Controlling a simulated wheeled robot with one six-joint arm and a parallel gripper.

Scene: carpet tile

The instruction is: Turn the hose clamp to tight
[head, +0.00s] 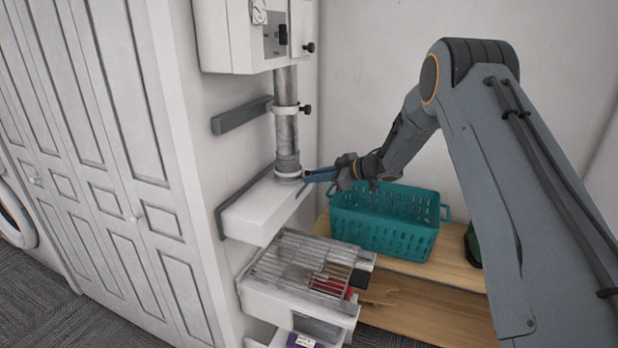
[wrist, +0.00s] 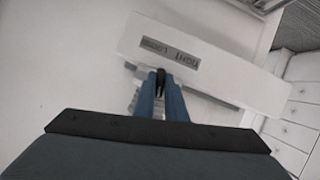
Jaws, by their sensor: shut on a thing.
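A grey hose or pipe (head: 287,135) runs down from a white cabinet to a white ledge (head: 262,208). The hose clamp (head: 288,172) appears to be the light band around its foot. My gripper (head: 309,177) reaches in from the right, its blue fingers at the clamp's right side. In the wrist view, the fingers (wrist: 162,90) are shut on a small dark piece, seemingly the clamp's screw or knob (wrist: 160,77). A dark label (wrist: 170,53) with upside-down lettering is on the white ledge just beyond. The clamp's turn position is hidden by the fingers.
A higher collar with a black knob (head: 306,109) is on the pipe. A teal basket (head: 385,222) stands on a wooden bench under my arm. A wire rack (head: 300,262) lies below the ledge. White closet doors (head: 110,150) fill the left.

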